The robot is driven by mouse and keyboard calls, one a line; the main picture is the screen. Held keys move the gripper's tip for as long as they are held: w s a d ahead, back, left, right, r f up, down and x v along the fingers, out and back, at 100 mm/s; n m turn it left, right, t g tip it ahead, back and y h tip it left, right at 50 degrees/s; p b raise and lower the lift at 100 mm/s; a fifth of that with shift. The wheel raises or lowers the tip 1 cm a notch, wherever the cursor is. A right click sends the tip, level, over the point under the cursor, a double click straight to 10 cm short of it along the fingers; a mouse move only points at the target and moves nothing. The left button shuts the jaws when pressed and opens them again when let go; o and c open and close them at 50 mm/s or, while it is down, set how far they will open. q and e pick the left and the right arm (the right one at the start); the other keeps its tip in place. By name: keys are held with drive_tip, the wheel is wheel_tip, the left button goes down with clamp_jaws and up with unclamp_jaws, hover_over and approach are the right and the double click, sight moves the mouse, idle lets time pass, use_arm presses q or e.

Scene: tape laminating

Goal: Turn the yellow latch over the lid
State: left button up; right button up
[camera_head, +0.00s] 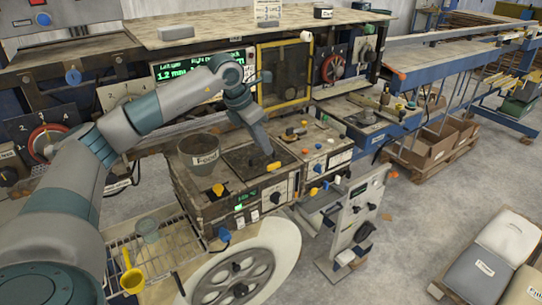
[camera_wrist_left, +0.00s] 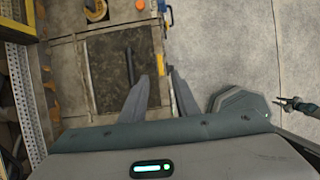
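A dark square lid (camera_head: 238,160) lies flat on the bench unit, below my left gripper (camera_head: 264,148). In the left wrist view the lid (camera_wrist_left: 105,72) has a thin dark bar along its middle. A small orange-yellow piece (camera_head: 273,166), which looks like the latch, sits by the lid's front right part. Its exact turn is too small to tell. The gripper hides part of the lid.
A grey pot (camera_head: 200,152) stands left of the lid, and a yellow knob (camera_head: 218,189) sits in front of it. A unit with several knobs (camera_head: 320,140) adjoins on the right. A yellow-framed window (camera_head: 285,75) stands behind. A wire rack (camera_head: 172,245) is at front left.

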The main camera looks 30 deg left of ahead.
sight(273, 164)
use_arm(q)
drive_tip(key=p+x, duration=0.3)
drive_tip(key=x, duration=0.5)
drive_tip(key=shift+w+f, duration=0.15)
drive_tip(key=shift+f, duration=0.1)
clamp_jaws()
